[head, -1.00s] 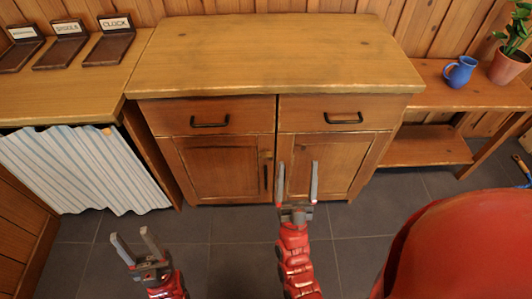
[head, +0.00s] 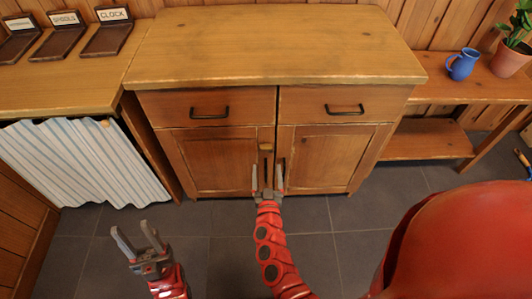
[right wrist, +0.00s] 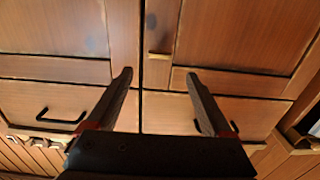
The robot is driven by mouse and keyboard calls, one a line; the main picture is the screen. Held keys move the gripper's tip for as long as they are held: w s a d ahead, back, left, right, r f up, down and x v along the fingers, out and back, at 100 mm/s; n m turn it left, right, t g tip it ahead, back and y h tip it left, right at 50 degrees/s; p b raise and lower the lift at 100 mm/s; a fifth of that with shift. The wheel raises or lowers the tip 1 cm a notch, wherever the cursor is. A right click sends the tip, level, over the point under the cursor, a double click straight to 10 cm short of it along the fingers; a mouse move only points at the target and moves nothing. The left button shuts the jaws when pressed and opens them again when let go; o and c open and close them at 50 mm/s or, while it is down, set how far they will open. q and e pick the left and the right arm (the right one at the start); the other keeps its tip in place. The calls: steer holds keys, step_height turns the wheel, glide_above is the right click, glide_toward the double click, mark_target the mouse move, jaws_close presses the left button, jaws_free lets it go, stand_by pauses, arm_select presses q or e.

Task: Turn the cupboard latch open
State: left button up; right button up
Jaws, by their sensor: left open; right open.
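The wooden cupboard (head: 215,165) stands ahead with two doors shut below two drawers. Its small brass latch (head: 266,147) lies across the top of the seam side of the left door. The latch also shows in the right wrist view (right wrist: 158,56), roughly level. Dark vertical door handles (right wrist: 151,22) sit by the seam. My right gripper (head: 266,176) is open and empty in front of the doors, its fingertips pictured just below the latch; whether they touch the wood I cannot tell. My left gripper (head: 132,230) is open and empty, low at the left, away from the cupboard.
Drawers have black handles (head: 209,113). At left, a bench (head: 70,85) carries labelled stands, with a striped curtain (head: 80,160) below. At right, a low shelf (head: 440,95) holds a blue jug (head: 462,64) and a potted plant (head: 510,60). Grey floor is clear.

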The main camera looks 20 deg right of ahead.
mark_target(266, 149)
steer(key=b+x, duration=0.1)
steer(key=x, duration=0.7)
steer(key=shift+w, duration=0.1)
jaws_close()
